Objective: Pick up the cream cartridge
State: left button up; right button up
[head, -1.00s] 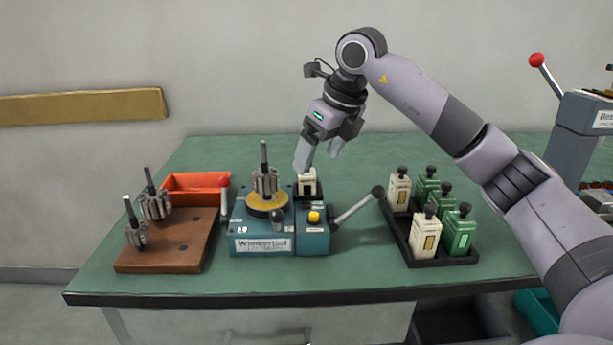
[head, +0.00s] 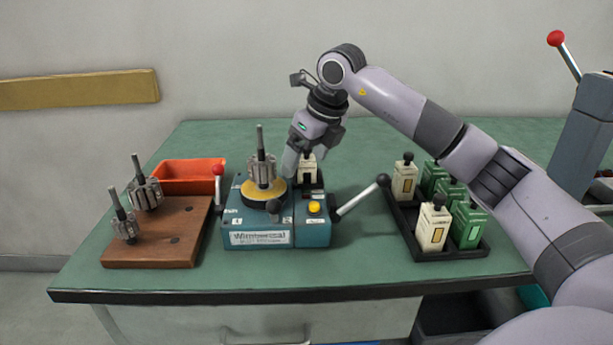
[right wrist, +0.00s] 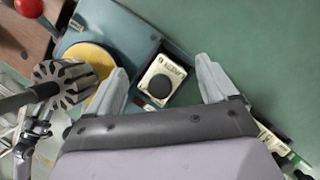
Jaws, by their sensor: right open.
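A cream cartridge (head: 307,174) with a black knob stands upright in the back right part of the blue winding machine (head: 262,240). It also shows from above in the right wrist view (right wrist: 172,69). My right gripper (head: 303,160) is open, with its fingers on either side of this cartridge; I cannot tell if they touch it. Two more cream cartridges, one at the back (head: 404,181) and one at the front (head: 432,228), stand in the black tray (head: 408,236) on the right. My left gripper is not in view.
An armature (head: 262,170) stands on the machine's yellow disc, close to my right gripper. A lever (head: 360,198) sticks out to the right. Several green cartridges (head: 469,226) share the tray. A wooden block (head: 155,247) with two armatures and an orange bin (head: 190,175) are at left.

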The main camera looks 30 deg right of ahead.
jog(key=c, duration=1.1)
jog(key=shift+r, duration=0.1)
jog(key=shift+c, duration=0.2)
